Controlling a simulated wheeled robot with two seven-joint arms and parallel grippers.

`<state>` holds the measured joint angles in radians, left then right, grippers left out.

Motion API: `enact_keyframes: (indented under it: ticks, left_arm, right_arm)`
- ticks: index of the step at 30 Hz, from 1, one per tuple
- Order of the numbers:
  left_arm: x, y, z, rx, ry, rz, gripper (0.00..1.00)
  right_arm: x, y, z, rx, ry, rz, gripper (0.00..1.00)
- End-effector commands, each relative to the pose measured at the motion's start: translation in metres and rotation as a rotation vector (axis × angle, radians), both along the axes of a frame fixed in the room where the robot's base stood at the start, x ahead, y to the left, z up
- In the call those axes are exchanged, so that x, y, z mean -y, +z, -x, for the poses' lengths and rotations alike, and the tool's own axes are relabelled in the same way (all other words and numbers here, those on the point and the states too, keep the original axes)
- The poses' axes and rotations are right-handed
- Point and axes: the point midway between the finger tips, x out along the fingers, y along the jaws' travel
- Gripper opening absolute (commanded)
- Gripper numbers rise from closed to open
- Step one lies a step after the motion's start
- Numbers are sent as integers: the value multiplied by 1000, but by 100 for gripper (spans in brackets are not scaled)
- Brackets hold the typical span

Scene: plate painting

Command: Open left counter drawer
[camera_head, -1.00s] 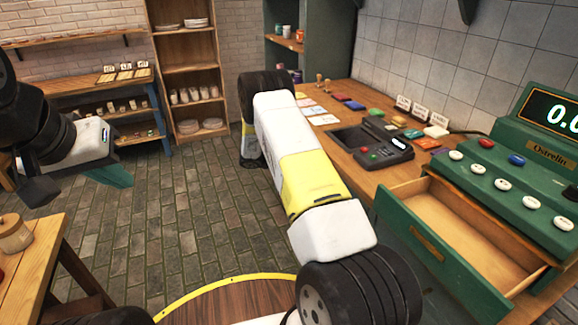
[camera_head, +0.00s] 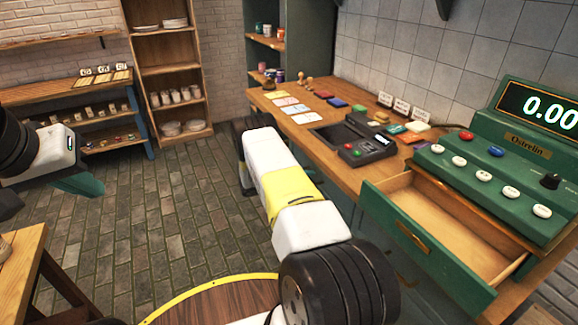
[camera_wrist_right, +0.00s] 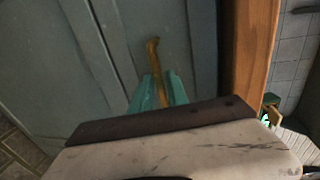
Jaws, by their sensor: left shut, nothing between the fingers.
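A green drawer (camera_head: 430,245) with a brass handle (camera_head: 412,236) stands open under the cash register, its wooden inside bare. In the right wrist view a brass handle (camera_wrist_right: 154,58) sits on a grey-green panel (camera_wrist_right: 110,50). My right gripper (camera_wrist_right: 158,86) has its teal fingers on either side of that handle; whether they press on it I cannot tell. In the head view my right arm hides this gripper and the handle. My left gripper (camera_head: 88,186) is shut and empty, above the floor at the left, away from the counter.
The counter top (camera_head: 340,175) bears a dark card terminal (camera_head: 362,142), cards, coloured blocks and the cash register (camera_head: 515,150). A wooden table (camera_head: 22,270) is at the lower left. Shelves (camera_head: 168,70) stand at the back. The brick floor (camera_head: 170,215) between is clear.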

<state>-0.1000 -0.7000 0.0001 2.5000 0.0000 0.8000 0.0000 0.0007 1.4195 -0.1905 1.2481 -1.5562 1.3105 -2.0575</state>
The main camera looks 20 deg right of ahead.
Motion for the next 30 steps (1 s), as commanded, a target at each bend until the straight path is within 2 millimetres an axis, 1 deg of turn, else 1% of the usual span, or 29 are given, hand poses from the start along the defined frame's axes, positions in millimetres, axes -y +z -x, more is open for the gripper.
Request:
enact_keyframes:
  ticks: [7, 8, 9, 11, 30]
  left_arm:
    - [0, 0, 0, 0, 0, 0, 0]
    - [0, 0, 0, 0, 0, 0, 0]
    - [0, 0, 0, 0, 0, 0, 0]
    - [0, 0, 0, 0, 0, 0, 0]
    - [0, 0, 0, 0, 0, 0, 0]
  right_arm:
    - [1, 0, 0, 0, 1, 0, 20]
    - [1, 0, 0, 0, 0, 0, 18]
    - [1, 0, 0, 0, 0, 0, 10]
    - [1, 0, 0, 0, 0, 0, 0]
    - [1, 0, 0, 1, 0, 0, 0]
